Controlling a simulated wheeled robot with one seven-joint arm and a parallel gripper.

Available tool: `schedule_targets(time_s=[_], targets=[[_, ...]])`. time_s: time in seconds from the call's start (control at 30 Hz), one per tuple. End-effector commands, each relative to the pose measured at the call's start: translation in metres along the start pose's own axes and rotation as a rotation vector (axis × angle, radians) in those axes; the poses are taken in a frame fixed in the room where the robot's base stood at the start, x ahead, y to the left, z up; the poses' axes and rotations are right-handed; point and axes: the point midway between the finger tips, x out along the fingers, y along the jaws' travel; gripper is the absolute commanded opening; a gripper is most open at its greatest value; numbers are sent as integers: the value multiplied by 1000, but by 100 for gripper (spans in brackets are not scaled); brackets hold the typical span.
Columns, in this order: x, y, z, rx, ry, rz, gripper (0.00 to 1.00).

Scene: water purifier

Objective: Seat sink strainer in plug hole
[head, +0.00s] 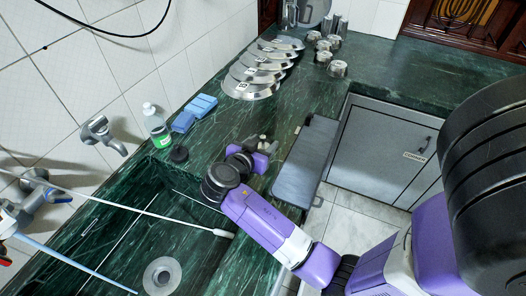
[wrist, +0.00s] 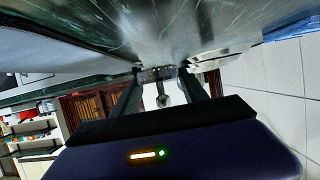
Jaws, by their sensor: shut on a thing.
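My gripper (head: 263,147) is over the green marble counter, right of the sink. In the wrist view its two dark fingers (wrist: 160,76) are shut on a small grey metal piece with a knob-like stem, which appears to be the sink strainer (wrist: 160,92). The strainer is small and partly hidden in the head view. The plug hole (head: 162,274) is a pale round ring with a dark centre on the sink floor, at the bottom of the head view. It is well apart from my gripper, to the lower left.
The sink (head: 115,245) has a raised edge. A white rod and a blue rod cross above it. Several metal lids (head: 262,72) lie farther back.

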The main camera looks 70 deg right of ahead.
Motion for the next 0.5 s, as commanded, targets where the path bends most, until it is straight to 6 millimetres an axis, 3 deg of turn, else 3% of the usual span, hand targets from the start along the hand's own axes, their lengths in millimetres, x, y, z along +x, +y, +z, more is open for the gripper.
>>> schedule_targets(time_s=[0.3, 0.5], targets=[[14, 0, 33, -3, 0, 1, 7], [15, 0, 37, -1, 0, 1, 7]])
